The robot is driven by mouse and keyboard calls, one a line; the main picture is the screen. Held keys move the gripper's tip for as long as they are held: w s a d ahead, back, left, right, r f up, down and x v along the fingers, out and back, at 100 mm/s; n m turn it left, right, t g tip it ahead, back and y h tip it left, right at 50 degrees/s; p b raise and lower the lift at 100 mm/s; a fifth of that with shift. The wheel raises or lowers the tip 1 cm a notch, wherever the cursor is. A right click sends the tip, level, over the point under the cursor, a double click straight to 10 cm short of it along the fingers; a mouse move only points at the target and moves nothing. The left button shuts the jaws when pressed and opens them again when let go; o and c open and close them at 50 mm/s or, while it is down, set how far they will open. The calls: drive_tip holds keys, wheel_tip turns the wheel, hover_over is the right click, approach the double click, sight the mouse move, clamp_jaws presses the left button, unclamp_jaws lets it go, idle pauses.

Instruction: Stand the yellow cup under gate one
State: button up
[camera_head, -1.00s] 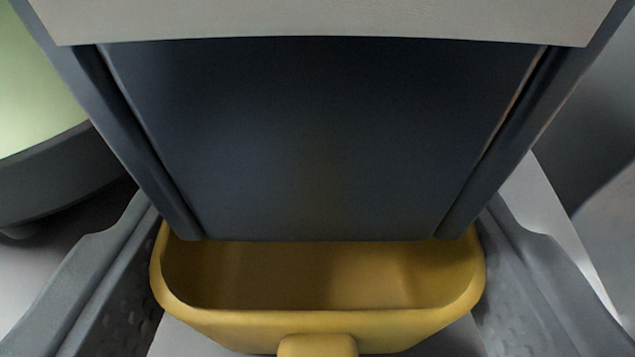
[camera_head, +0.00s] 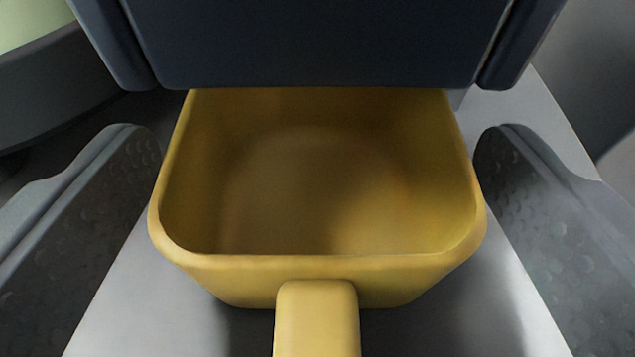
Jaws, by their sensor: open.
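The yellow cup (camera_head: 318,268) stands upright on a grey surface, its handle (camera_head: 317,318) pointing toward me. Its inside is empty as far as I see. The dark blue gate (camera_head: 315,45) hangs over the cup's far part and hides its far rim. No number shows on the gate. My gripper (camera_head: 318,150) is open, with one grey finger (camera_head: 85,215) to the left of the cup and the other (camera_head: 550,215) to the right. A gap shows between each finger and the cup.
A dark grey round body with a pale green inside (camera_head: 25,25) stands at the upper left. A grey curved form (camera_head: 590,80) is at the upper right. The grey surface (camera_head: 120,320) is bare around the cup's near side.

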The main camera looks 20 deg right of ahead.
drive_tip(key=b+v, duration=0.2)
drive_tip(key=v, duration=0.7)
drive_tip(key=shift+s, duration=0.15)
drive_tip(key=shift+s+a+b, duration=0.1)
drive_tip(key=shift+s+b, duration=0.05)
drive_tip(key=shift+b, duration=0.45)
drive_tip(key=shift+b+v, duration=1.25)
drive_tip(key=shift+b, duration=0.15)
drive_tip(key=shift+r, duration=0.15)
drive_tip(key=a+r+n+t+y, duration=0.1)
drive_tip(key=a+r, duration=0.4)
drive_tip(key=r, duration=0.8)
drive_tip(key=a+r+n+y, duration=0.1)
drive_tip(key=a+r, duration=0.4)
drive_tip(key=r, duration=0.7)
drive_tip(key=s+a+r+y, duration=0.1)
drive_tip(key=s+a+r, duration=0.2)
drive_tip(key=r, duration=0.6)
drive_tip(key=s+a+r+n+y, duration=0.1)
drive_tip(key=s+a+r, duration=0.2)
drive_tip(key=s+r, duration=0.5)
drive_tip(key=shift+a+r, duration=0.2)
drive_tip(key=shift+r, duration=0.2)
